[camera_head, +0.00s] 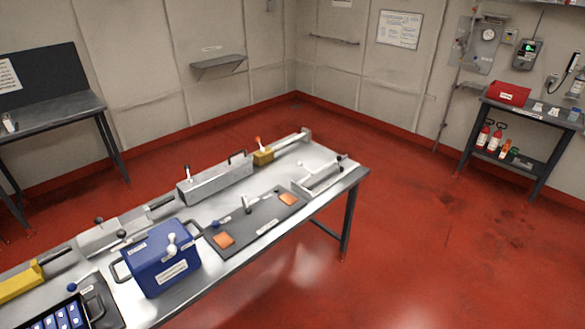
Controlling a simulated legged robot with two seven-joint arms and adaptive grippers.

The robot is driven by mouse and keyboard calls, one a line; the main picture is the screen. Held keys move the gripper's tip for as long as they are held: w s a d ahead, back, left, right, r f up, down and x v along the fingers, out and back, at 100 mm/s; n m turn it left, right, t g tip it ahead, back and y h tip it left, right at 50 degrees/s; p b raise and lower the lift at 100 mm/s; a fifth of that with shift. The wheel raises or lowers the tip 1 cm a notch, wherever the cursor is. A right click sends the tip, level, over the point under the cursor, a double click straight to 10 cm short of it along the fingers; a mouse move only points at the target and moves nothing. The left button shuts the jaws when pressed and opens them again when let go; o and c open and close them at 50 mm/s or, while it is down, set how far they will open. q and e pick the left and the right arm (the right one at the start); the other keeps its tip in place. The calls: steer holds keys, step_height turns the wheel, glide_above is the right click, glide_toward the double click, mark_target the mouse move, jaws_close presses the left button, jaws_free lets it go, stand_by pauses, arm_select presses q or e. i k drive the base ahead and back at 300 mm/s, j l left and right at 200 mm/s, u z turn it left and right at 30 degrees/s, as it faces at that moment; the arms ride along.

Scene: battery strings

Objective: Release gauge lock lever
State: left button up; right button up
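A long metal workbench (328,191) runs from the lower left to the middle, carrying several fixtures with levers. I cannot tell which of these is the gauge lock lever. Neither of my grippers is in view.
A dark mat (262,222) with orange pads lies on the bench, near a metal frame fixture (322,179). A yellow fixture (20,282) and a tray of blue cells (63,319) are at lower left. A shelf table (530,118) stands right. The red floor (420,230) is clear.

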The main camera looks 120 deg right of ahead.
mark_target(300, 163)
steer(key=k+j+z, duration=0.15)
steer(key=z, duration=3.8)
steer(key=i+z, duration=0.3)
steer(key=i+j+z, duration=0.35)
steer(key=i, duration=0.15)
steer(key=l, duration=0.1)
